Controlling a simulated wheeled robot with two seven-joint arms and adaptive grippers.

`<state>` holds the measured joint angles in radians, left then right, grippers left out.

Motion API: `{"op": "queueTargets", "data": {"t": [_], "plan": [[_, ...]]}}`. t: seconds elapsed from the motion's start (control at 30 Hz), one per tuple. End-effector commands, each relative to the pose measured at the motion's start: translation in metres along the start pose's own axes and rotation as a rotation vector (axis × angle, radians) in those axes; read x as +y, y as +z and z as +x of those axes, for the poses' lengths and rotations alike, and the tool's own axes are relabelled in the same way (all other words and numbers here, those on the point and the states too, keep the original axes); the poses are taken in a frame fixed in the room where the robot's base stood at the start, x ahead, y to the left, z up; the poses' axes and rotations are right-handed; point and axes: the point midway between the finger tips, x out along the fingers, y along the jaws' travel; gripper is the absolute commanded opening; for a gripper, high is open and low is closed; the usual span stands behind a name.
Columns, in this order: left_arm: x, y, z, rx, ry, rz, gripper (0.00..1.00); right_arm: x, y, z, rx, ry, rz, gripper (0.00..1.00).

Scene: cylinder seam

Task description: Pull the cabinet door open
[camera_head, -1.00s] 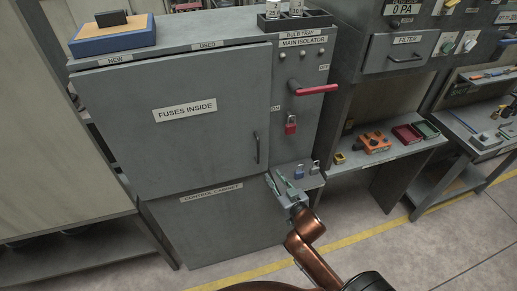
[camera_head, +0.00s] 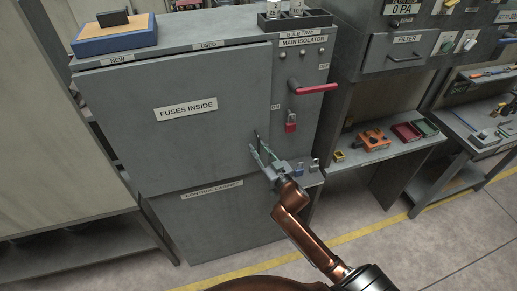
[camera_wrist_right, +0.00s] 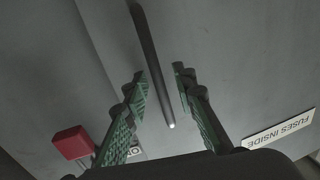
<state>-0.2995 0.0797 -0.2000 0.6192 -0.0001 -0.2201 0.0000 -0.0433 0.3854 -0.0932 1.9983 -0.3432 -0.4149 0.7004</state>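The grey cabinet door (camera_head: 180,120), labelled "FUSES INSIDE", looks closed in the head view. Its dark vertical bar handle (camera_head: 257,138) is near the door's right edge. My right gripper (camera_head: 258,150) is open at the handle's lower part. In the right wrist view the handle (camera_wrist_right: 154,62) runs between the two green-padded fingers (camera_wrist_right: 157,90), with space visible on both sides and no clear contact. The end of the handle points toward the gripper's palm. My left gripper is not in view.
A red isolator lever (camera_head: 313,88) and a red padlock (camera_head: 290,122) are right of the door. More padlocks (camera_head: 299,168) sit on the ledge below. A blue box (camera_head: 114,36) and a bulb tray (camera_head: 292,20) stand on the cabinet top.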

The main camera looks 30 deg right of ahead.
Motion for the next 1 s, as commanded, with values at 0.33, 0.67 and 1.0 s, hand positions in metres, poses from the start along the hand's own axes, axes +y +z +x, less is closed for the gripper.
{"op": "queueTargets", "data": {"t": [0.33, 0.67, 1.0], "plan": [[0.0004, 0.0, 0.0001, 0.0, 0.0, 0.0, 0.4, -0.0001, 0.0002, -0.0002, 0.0, 0.0, 0.0, 0.12], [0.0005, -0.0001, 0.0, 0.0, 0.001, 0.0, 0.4, -0.0002, 0.0002, -0.0003, 0.0, 0.0, 0.0, 0.0], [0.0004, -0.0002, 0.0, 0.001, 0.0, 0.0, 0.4, -0.0002, 0.0002, -0.0003, 0.0, -0.001, 0.0, 0.0]]}}
